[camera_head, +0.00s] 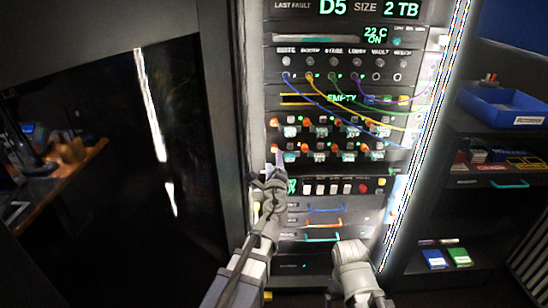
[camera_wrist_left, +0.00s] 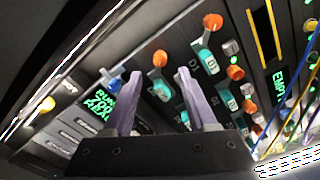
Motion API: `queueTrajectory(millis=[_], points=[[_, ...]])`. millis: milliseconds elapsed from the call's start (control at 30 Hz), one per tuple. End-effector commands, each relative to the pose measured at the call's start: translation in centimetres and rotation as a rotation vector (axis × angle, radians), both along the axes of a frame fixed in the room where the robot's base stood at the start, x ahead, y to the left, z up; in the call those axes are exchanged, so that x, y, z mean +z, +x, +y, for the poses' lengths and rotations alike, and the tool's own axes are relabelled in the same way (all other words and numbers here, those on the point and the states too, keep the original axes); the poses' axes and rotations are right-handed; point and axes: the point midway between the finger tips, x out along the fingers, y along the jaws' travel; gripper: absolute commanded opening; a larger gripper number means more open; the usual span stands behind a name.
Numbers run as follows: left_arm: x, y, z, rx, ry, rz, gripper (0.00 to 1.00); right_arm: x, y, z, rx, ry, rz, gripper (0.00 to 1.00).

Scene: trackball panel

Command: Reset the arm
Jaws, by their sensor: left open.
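My left gripper (camera_head: 275,165) is in front of the rack panel, just below the lower row of orange-knobbed switches (camera_head: 274,148). In the left wrist view its two purple-grey fingers (camera_wrist_left: 157,98) are spread apart with nothing between them. An orange knob (camera_wrist_left: 160,58) shows beyond the gap between the fingertips, apart from them. My right arm (camera_head: 352,262) is low in front of the rack; its gripper fingers cannot be made out. The trackball is not clearly seen.
Coloured cables (camera_head: 330,97) hang across the patch panel above the switches. Drawers with coloured handles (camera_head: 322,224) lie below. A dark door (camera_head: 110,150) is at left. Shelves with a blue bin (camera_head: 503,108) stand at right.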

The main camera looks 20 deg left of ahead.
Motion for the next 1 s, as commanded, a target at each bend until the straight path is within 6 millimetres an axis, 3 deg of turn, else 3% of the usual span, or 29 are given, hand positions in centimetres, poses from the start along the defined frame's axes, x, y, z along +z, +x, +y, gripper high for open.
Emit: queueTrajectory(millis=[100, 400, 567, 667, 767, 867, 1000], points=[[0.0, -1.1, -0.3, 0.000, 0.000, 0.000, 0.58, 0.0, 0.0, 0.0, 0.000, 0.000, 0.000, 0.84], [0.1, -1.1, -0.3, 0.003, -0.007, 0.000, 0.58, 0.2, 0.0, 0.0, 0.000, 0.000, 0.000, 0.84], [1.7, -2.4, 0.2, 0.095, -0.188, 0.001, 0.58, 3.1, 0.0, 0.0, 0.000, 0.000, 0.000, 0.84], [2.2, -4.6, 0.6, 0.231, -0.434, 0.030, 0.58, 6.3, 0.0, 0.0, 0.000, 0.000, 0.000, 0.84], [1.1, -7.8, -0.1, 0.402, -0.705, 0.103, 0.58, 9.6, 0.0, 0.0, 0.000, 0.000, 0.000, 0.84], [-0.5, -11.9, -2.2, 0.584, -0.944, 0.216, 0.58, 12.7, 0.0, 0.0, -0.001, 0.000, 0.000, 0.84], [-2.0, -18.6, -6.9, 0.840, -1.190, 0.427, 0.58, 16.5, 0.0, 0.0, -0.001, 0.000, 0.000, 0.84]])
